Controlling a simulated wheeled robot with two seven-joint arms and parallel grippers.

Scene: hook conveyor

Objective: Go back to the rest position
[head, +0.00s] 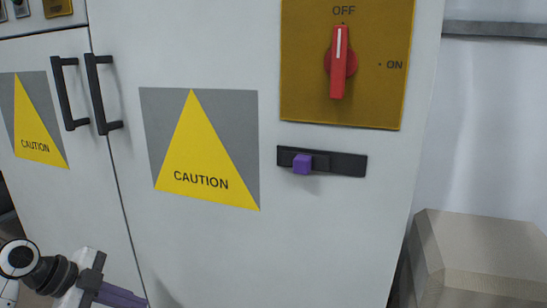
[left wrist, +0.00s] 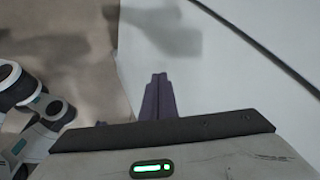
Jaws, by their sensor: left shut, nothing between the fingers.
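My left gripper (head: 125,297) is at the bottom left of the head view, low in front of the white cabinet (head: 300,240). In the left wrist view its purple fingers (left wrist: 159,96) are together and empty. A pale surface with a dark curved line lies beyond them. I cannot tell whether the fingers touch anything. My right gripper is in neither view.
The cabinet has a red rotary switch (head: 339,62) pointing to OFF, a purple slider knob (head: 302,164), two black door handles (head: 104,94) and a yellow caution sign (head: 200,150). A beige block (head: 485,260) stands at the lower right.

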